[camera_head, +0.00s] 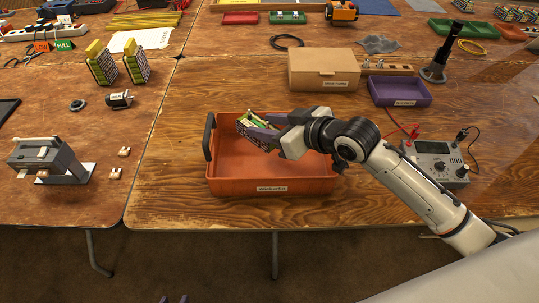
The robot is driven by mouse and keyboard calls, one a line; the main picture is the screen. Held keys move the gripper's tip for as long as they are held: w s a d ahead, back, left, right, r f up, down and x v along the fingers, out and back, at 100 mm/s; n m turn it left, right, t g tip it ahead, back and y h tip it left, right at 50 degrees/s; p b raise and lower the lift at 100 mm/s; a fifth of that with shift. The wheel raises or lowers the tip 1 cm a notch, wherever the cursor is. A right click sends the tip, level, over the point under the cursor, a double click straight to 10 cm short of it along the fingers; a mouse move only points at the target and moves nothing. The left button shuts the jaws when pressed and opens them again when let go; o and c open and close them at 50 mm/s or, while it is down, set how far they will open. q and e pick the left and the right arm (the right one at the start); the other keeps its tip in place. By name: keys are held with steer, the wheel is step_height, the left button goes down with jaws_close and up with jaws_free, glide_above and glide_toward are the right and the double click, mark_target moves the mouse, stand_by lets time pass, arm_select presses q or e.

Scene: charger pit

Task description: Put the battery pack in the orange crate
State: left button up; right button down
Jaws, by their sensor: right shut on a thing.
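The orange crate (225,186) stands on the wooden table, with a dark handle at its left end and a label on its front. My right gripper (258,130) reaches over the crate from the right. Its purple fingers are shut on the battery pack (243,120), which has green, yellow and dark patterned parts and is tilted over the crate's back left part. The fingers hide part of the pack, and I cannot tell whether it touches the crate.
A cardboard box (322,70) and a purple tray (400,92) stand behind the crate. A grey meter box (437,161) with leads is to the right. Two similar yellow-topped packs (103,64) and a grey device (47,158) stand on the left table. Bare wood lies left of the crate.

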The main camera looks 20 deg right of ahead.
steer(key=shift+f+b, duration=0.35)
steer(key=shift+f, duration=3.9)
steer(key=c, duration=1.5)
jaws_free()
steer(key=shift+f, duration=0.35)
steer(key=shift+c, duration=0.2)
steer(key=o, duration=0.4)
steer(key=shift+o, duration=0.2)
steer(key=shift+r, duration=0.15)
steer(key=v, duration=1.2)
steer(key=shift+p, duration=0.4)
steer(key=shift+a+r, duration=0.1)
